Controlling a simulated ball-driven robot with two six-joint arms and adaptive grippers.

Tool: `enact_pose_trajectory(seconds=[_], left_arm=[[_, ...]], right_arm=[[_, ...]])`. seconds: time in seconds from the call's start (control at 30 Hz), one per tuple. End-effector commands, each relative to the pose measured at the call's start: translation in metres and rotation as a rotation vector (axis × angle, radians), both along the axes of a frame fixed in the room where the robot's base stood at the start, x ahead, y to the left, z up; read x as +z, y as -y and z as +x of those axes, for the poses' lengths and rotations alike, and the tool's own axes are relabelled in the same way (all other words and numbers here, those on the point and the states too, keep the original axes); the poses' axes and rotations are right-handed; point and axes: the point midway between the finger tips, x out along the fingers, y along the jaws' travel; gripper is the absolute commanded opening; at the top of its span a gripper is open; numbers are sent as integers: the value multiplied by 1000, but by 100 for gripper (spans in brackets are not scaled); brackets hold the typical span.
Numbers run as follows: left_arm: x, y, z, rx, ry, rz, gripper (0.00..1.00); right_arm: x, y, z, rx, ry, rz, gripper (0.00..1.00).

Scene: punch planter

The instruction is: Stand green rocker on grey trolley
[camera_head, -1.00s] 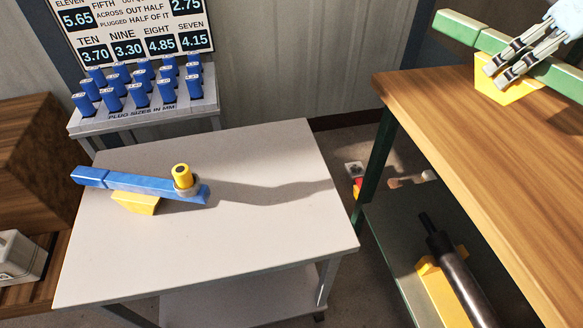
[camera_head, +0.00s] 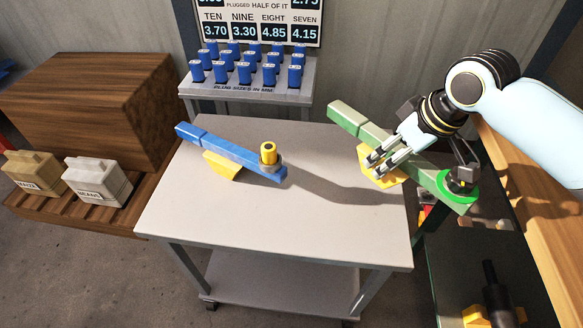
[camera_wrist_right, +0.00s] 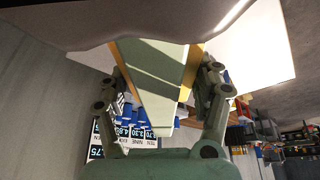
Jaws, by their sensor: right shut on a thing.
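The green rocker (camera_head: 345,116), a long bar on a yellow wedge foot (camera_head: 370,176), is in my right gripper (camera_head: 374,164). Its two fingers are shut across the bar near the foot. The rocker is over the back right part of the grey trolley (camera_head: 220,232); I cannot tell whether the foot touches the top. A bright green ring (camera_head: 444,193) is at the bar's right end. In the right wrist view the green bar (camera_wrist_right: 150,75) lies between the fingers (camera_wrist_right: 165,90). My left gripper is not in view.
A blue rocker (camera_head: 222,149) with a yellow cylinder (camera_head: 268,153) stands on the trolley's left half. Behind is a rack of blue plugs (camera_head: 245,72). A wooden bench (camera_head: 520,190) is at the right. The trolley's front middle is clear.

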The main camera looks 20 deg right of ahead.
Motion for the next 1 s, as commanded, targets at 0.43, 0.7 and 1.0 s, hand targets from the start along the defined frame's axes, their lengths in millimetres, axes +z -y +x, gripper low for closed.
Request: enact_pose_trajectory(seconds=[0.43, 0.7, 1.0], left_arm=[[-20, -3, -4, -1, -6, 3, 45], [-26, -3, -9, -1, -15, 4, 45], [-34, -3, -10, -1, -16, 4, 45]], right_arm=[[-54, -32, 80, -4, 5, 4, 8], [-69, -41, 106, -2, 5, 0, 8], [-101, -41, 106, -3, 2, -1, 8]])
